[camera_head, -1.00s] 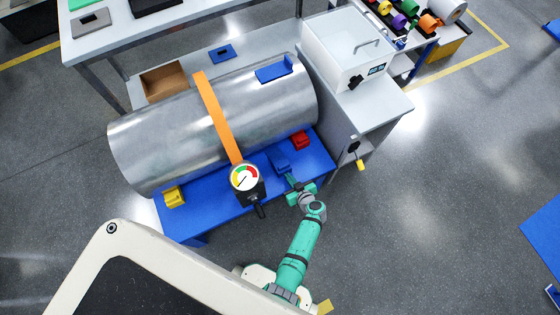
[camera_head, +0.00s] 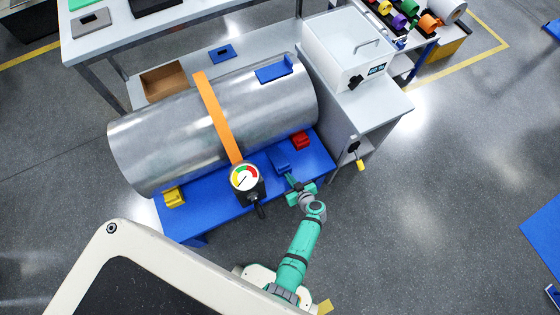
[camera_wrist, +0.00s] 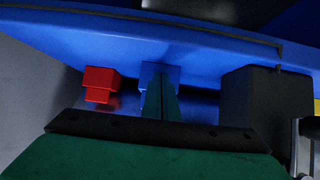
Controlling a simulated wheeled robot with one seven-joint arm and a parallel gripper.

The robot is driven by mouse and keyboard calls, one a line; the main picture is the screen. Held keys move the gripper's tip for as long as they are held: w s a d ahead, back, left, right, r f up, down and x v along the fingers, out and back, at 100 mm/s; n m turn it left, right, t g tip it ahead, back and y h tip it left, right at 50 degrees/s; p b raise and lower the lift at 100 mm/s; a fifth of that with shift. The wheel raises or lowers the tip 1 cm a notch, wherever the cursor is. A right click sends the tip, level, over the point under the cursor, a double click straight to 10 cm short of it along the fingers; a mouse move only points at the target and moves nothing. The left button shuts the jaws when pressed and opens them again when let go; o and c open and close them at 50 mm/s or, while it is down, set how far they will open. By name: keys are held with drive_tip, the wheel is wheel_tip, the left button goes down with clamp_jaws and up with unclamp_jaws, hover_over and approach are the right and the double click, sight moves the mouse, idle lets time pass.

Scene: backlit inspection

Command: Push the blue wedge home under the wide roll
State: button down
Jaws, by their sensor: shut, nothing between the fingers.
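The wide roll (camera_head: 160,135) is a large silver cylinder lying on a blue bench (camera_head: 215,210). The blue wedge (camera_head: 278,160) sits on the bench at the roll's near side, right of the dial. My gripper (camera_head: 291,180) is shut and empty, its tips right at the wedge's near side. In the wrist view the shut fingers (camera_wrist: 160,100) overlap the middle of the blue wedge (camera_wrist: 149,70) and hide part of it. I cannot tell whether they touch it. The wedge's contact with the roll is also unclear.
A red wedge (camera_head: 300,140) lies to the right and a yellow one (camera_head: 174,196) to the left. An orange strap (camera_head: 217,115) crosses the roll down to a dial gauge (camera_head: 244,177) with a black body, close left of my gripper. A grey cabinet (camera_head: 370,105) stands right.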

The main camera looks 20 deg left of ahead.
sight(285, 171)
drive_tip(key=shift+w+a, duration=0.85)
drive_tip(key=shift+a, duration=0.25)
drive_tip(key=shift+w+a, duration=0.85)
drive_tip(key=shift+a, duration=0.25)
drive_tip(key=shift+w+a, duration=0.85)
drive_tip(key=shift+a, duration=0.25)
idle(0.8)
drive_tip(key=shift+s+d, duration=0.1)
drive_tip(key=shift+s+d, duration=0.6)
drive_tip(key=shift+d, duration=0.15)
drive_tip(key=shift+s+d, duration=0.55)
drive_tip(key=shift+d, duration=0.2)
drive_tip(key=v, duration=1.1)
drive_tip(key=shift+f, duration=0.1)
